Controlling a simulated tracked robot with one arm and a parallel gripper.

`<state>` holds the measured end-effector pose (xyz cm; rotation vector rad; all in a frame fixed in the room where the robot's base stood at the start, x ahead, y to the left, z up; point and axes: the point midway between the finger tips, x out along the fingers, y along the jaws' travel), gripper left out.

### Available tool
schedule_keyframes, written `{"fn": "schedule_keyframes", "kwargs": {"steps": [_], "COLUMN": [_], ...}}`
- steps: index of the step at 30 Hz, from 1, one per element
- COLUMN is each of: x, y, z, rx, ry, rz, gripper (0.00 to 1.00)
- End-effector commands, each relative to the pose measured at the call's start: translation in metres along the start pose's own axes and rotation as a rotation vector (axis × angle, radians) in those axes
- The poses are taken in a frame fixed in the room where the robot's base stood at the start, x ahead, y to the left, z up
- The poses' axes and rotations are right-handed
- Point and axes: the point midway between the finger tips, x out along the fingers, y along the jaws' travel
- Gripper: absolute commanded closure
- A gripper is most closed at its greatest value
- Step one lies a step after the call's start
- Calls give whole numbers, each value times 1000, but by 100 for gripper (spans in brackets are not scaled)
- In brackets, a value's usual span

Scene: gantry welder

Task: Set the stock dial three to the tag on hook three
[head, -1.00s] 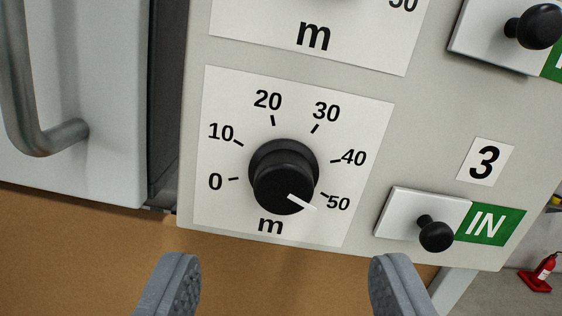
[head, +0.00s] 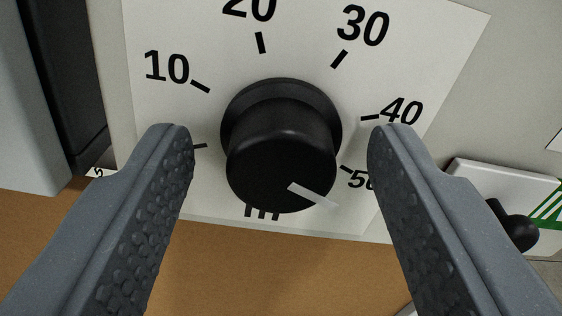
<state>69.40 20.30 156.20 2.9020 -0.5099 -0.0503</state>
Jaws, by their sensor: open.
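The stock dial is a black round knob (head: 280,150) on a white scale plate (head: 310,60) marked in m, with 10, 20, 30, 40 and 50 showing at least in part. Its white pointer line points down and right, near the 50 mark. My gripper (head: 281,145) is open, with one grey textured finger on each side of the knob. Gaps show between the fingers and the knob. The left finger hides the 0 on the scale, and the right finger covers part of the 50. No hook or tag is in view.
A white slider plate with a small black knob (head: 517,230) and a green label is at the right, partly behind my right finger. A grey cabinet edge (head: 30,100) stands at the left. A brown surface (head: 250,270) lies below the panel.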

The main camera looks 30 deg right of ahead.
Motion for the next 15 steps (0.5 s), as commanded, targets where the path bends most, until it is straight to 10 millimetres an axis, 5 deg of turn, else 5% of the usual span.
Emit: {"fn": "schedule_keyframes", "kwargs": {"steps": [2,7,15], "x": [0,0,0], "y": [0,0,0], "z": [0,0,0], "rx": [0,0,-15], "ry": [0,0,-2], "rz": [0,0,1], "gripper": [48,92,92]}}
